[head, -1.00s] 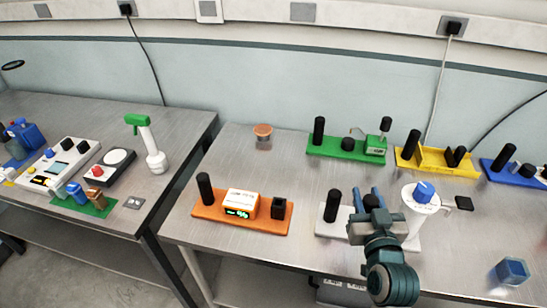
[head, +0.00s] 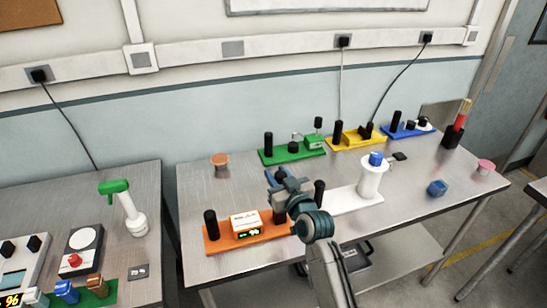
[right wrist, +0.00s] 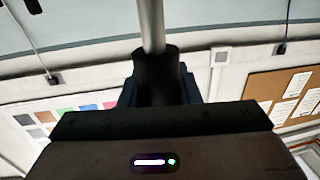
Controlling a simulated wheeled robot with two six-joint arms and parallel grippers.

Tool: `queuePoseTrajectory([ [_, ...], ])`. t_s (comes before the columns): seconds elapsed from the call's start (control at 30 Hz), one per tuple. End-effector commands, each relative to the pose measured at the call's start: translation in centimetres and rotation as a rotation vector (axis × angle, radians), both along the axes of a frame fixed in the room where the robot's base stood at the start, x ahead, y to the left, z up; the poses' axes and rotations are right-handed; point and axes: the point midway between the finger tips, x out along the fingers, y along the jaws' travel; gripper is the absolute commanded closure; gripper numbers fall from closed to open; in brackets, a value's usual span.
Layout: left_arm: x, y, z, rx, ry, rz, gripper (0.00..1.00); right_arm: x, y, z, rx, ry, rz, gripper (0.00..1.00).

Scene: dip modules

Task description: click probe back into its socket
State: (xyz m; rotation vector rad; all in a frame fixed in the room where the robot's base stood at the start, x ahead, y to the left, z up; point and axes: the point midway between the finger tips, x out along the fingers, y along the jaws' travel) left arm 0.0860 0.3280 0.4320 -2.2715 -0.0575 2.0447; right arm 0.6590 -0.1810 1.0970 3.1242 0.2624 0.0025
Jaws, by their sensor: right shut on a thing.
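My right gripper (head: 276,181) is above the right end of the orange module (head: 222,240). In the right wrist view it is shut on a black handle (right wrist: 158,75), the probe by its look, with a grey metal rod (right wrist: 152,25) extending from it. The orange module carries a black post (head: 211,224) at its left and an orange and white box (head: 245,222) with a green-lit display. My gripper and wrist largely hide the black square socket (head: 281,216) at its right end. I cannot tell whether the probe touches the socket. My left gripper is out of view.
A white module (head: 345,203) with a black post (head: 319,190) and a blue-topped white cylinder (head: 371,180) stands close on the right. Green (head: 270,157), yellow (head: 352,147) and blue (head: 402,135) modules line the back. An orange-lidded jar (head: 220,162) stands back left.

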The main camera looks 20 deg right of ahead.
Motion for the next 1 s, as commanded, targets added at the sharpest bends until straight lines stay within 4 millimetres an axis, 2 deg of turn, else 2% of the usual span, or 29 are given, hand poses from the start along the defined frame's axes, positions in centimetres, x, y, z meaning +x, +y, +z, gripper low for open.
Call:
queuePoseTrajectory([
  [0.03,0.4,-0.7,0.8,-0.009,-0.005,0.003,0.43,1.2,-0.2,0.9,-0.002,0.0,0.007,0.93],
  [0.1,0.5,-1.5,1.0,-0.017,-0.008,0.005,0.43,2.1,-0.2,1.1,0.0,0.001,0.013,0.93],
  [0.27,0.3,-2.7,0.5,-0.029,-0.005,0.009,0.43,2.6,-0.3,0.6,0.002,0.002,0.017,0.93],
  [0.7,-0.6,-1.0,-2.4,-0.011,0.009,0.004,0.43,2.5,-0.3,-2.8,0.001,0.002,0.017,0.93],
  [1.0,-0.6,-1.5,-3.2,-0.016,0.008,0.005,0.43,2.5,-0.3,-3.9,0.001,0.001,0.017,0.93],
])
